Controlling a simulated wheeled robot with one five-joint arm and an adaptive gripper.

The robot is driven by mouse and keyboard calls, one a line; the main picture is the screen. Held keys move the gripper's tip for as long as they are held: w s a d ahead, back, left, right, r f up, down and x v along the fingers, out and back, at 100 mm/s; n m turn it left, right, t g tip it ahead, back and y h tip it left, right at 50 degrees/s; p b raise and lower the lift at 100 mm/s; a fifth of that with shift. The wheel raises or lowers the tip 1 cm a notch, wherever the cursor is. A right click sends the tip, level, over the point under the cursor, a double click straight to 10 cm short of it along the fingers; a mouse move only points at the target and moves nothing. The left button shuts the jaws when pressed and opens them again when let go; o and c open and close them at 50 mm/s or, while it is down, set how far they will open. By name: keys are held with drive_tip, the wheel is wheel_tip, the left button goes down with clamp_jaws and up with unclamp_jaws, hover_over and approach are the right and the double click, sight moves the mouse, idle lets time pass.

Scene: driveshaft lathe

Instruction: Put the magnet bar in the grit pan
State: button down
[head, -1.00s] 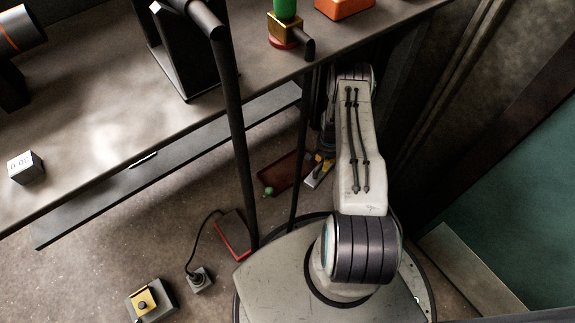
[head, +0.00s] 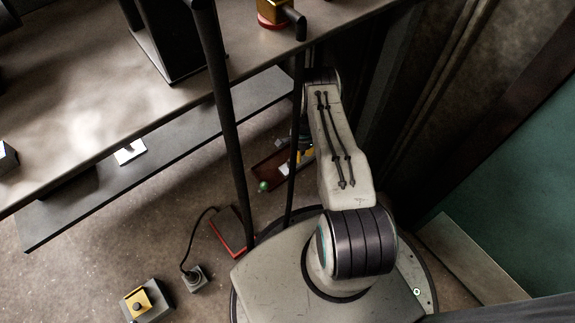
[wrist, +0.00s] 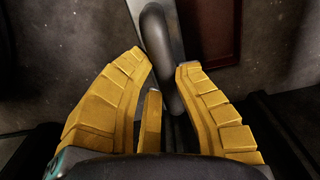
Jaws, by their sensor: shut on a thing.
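My gripper (wrist: 165,62) has yellow segmented fingers, closed on the dark rounded handle of the magnet bar (wrist: 157,35). The bar's pale grey body shows behind the handle in the wrist view. The dark red grit pan (wrist: 222,30) is at the top of that view, just right of the bar. In the head view the reddish-brown pan (head: 266,173) lies on the floor, partly hidden by a black post. My gripper (head: 305,156) is beside the pan, on its right in the picture, mostly hidden by my arm. I cannot tell the bar's height above the floor.
Two black posts (head: 225,120) stand between the bench (head: 90,110) and my base. A lower shelf (head: 190,130) runs under the bench edge. A red-edged dark box (head: 230,228) and a yellow-topped box (head: 140,300) are on the floor. A green panel (head: 515,200) is at the right.

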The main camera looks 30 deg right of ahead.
drive_tip(key=shift+w+a+f+b, duration=0.4)
drive_tip(key=shift+a+f+b, duration=0.3)
drive_tip(key=shift+f, duration=0.45)
drive_tip(key=shift+w+a+f+b, duration=0.45)
drive_tip(key=shift+a+f+b, duration=0.25)
drive_tip(key=shift+f, duration=0.45)
drive_tip(key=shift+w+a+f+b, duration=0.4)
drive_tip(key=shift+a+f+b, duration=0.3)
drive_tip(key=shift+f, duration=0.45)
drive_tip(key=shift+a+f, duration=0.1)
drive_tip(key=shift+f, duration=0.05)
drive_tip(key=c, duration=1.1)
unclamp_jaws()
wheel_tip(320, 180, up, 12)
drive_tip(key=p, duration=0.5)
drive_tip(key=shift+p, duration=0.3)
